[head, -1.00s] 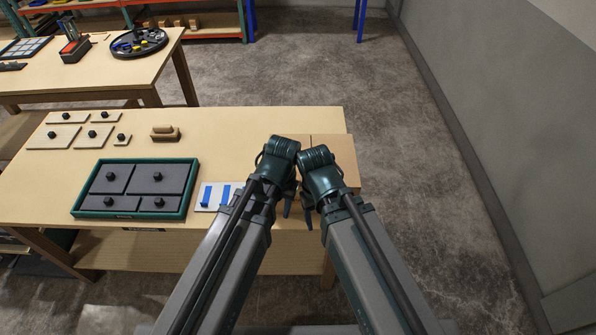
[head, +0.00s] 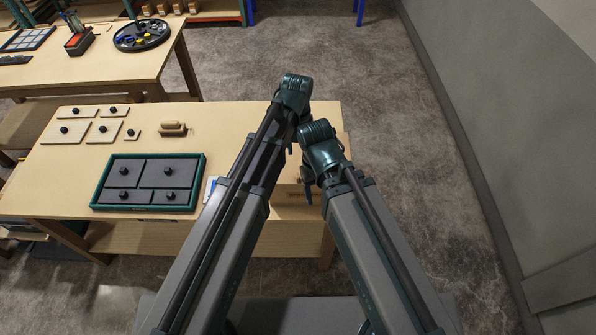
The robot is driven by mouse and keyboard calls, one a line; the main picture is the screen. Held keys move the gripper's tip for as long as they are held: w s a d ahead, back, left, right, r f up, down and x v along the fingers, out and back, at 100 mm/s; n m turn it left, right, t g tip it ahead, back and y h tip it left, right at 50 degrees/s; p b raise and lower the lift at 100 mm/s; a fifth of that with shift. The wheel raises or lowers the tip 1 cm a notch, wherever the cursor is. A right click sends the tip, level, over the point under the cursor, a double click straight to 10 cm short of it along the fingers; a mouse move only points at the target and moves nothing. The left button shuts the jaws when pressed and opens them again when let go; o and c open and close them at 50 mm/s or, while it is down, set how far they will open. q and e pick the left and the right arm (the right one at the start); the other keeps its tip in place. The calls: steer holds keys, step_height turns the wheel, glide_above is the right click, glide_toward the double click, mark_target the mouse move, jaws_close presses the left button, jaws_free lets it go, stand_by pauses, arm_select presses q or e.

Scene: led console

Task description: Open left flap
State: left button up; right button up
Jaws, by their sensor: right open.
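A light brown box (head: 290,190), which seems to be the thing with the flaps, stands at the right end of the near table. My arms cover most of it, and I cannot make out the left flap or whether it is raised. My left gripper (head: 289,148) is over the far part of the box, mostly hidden behind its own arm; its jaws are not clear. My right gripper (head: 308,192) is open, pointing down by the box's near side, with nothing visible in it. I cannot tell whether either gripper touches the box.
A green-rimmed tray (head: 96,188) with dark knobbed panels lies on the near table (head: 225,125). Pale knobbed boards (head: 68,131) and a wooden handled block (head: 172,129) lie behind it. A second table (head: 100,75) stands at the back left. Floor is clear to the right.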

arm_select(q)
step_height(320, 180, down, 14)
steer(key=b, duration=1.3)
steer(key=shift+b, duration=0.35)
steer(key=shift+r, duration=0.1)
jaws_close()
stand_by(0.4)
